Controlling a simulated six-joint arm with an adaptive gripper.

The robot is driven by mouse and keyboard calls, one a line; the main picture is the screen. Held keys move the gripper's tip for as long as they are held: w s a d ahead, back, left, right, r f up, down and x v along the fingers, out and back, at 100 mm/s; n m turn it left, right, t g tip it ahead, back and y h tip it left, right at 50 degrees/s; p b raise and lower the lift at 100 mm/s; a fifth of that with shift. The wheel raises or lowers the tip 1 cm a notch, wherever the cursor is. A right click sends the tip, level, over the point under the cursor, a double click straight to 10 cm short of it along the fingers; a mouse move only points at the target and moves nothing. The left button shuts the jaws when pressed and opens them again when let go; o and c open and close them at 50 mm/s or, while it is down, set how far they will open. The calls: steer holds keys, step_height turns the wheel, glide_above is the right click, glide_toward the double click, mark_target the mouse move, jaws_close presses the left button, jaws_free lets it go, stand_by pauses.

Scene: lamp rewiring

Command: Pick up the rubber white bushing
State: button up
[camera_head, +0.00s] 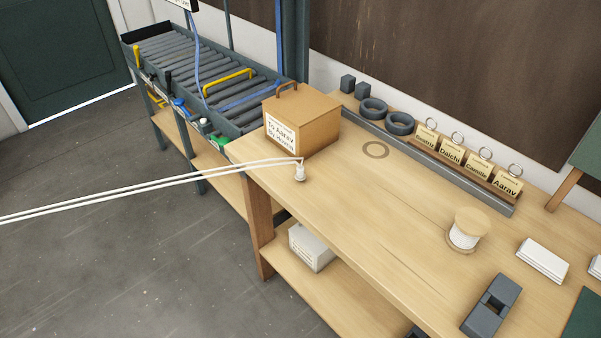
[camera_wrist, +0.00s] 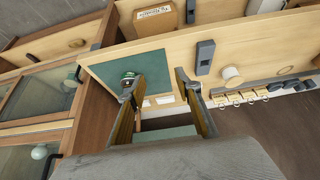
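A small white piece (camera_head: 300,173) stands near the front edge of the bench in the head view, beside a cardboard box. It looks like the white bushing, but it is too small to be sure. Two white cords running in from the left meet at its top. I cannot make it out in the wrist view. My gripper (camera_wrist: 157,84) shows in the wrist view only, with its two fingers wide apart and nothing held between them. It is over the green mat (camera_wrist: 148,65) end of the bench, far from the white piece.
A cardboard box (camera_head: 318,118) stands right behind the white piece. A grey rail (camera_head: 420,155), name tags (camera_head: 450,151) and dark rings (camera_head: 400,123) line the back. A wood-topped spool (camera_head: 470,225) and a dark grey block (camera_head: 491,305) stand right. The bench middle is mostly clear.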

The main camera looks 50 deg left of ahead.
stand_by(0.3)
steer(key=w+a+r+n+t+y, duration=0.1)
steer(key=w+a+n, duration=0.1)
steer(key=w+a, duration=0.5)
steer(key=w+a+r+n+t+y, duration=0.15)
steer(key=w+a, duration=0.25)
steer(key=w, duration=0.7)
steer(key=w+a+f+n+y, duration=0.15)
steer(key=w+a, duration=0.25)
steer(key=a, duration=0.4)
steer(key=w+a+f+n+y, duration=0.1)
steer(key=w+a+f+n, duration=0.1)
steer(key=w+a, duration=0.5)
steer(key=s+a+f+n+y, duration=0.1)
steer(key=a+f+n+y, duration=0.15)
steer(key=a, duration=0.85)
steer(key=s+a+f+n+y, duration=0.15)
steer(key=a+f, duration=0.25)
steer(key=a, duration=0.7)
steer(key=n+g+y, duration=0.3)
steer(key=y, duration=0.1)
glide_toward(300, 174)
steer(key=a, duration=0.1)
steer(key=w+a, duration=0.1)
steer(key=a, duration=0.1)
steer(key=shift+r, duration=0.2)
